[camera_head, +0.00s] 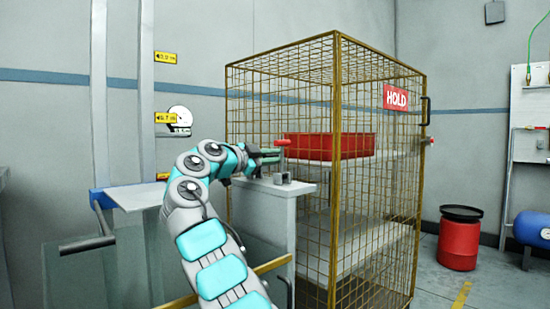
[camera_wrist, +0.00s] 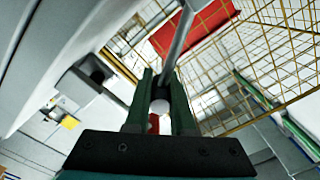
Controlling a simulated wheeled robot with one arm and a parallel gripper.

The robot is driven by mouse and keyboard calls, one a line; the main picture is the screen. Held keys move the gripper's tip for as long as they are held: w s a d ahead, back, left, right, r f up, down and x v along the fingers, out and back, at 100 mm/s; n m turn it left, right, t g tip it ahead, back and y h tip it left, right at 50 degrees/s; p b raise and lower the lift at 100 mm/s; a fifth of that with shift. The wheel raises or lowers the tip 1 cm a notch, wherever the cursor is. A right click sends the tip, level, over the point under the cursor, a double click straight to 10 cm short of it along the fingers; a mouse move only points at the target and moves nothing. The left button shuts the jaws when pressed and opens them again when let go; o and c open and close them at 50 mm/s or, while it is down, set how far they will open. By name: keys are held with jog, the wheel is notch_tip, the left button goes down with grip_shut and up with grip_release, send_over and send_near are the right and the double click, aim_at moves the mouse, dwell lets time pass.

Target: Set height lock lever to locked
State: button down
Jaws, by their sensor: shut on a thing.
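My gripper (camera_head: 268,155) reaches over the top of a grey cabinet (camera_head: 270,190). In the wrist view its two dark green fingers (camera_wrist: 160,100) are shut on a grey rod, which I take to be the height lock lever (camera_wrist: 180,40). The rod runs from the top of that view down to a pale round end between the fingers. A small red part (camera_wrist: 153,123) shows behind it. In the head view a red knob (camera_head: 282,142) stands beside the fingertips, above a small grey bracket (camera_head: 282,178). I cannot read any lock marking.
A yellow wire cage (camera_head: 335,60) with a red HOLD sign (camera_head: 396,98) stands close to the right of my gripper. A red bin (camera_head: 302,147) sits on its shelf. A red drum (camera_head: 459,243) stands on the floor at right. A blue-edged panel (camera_head: 137,196) is at left.

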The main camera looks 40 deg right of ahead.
jog(key=c, duration=0.8)
grip_release()
jog(key=shift+o, duration=0.2)
jog(key=a, duration=0.7)
jog(key=shift+s+a+b, duration=0.25)
jog(key=shift+a+b, duration=0.05)
jog(key=shift+a, duration=0.1)
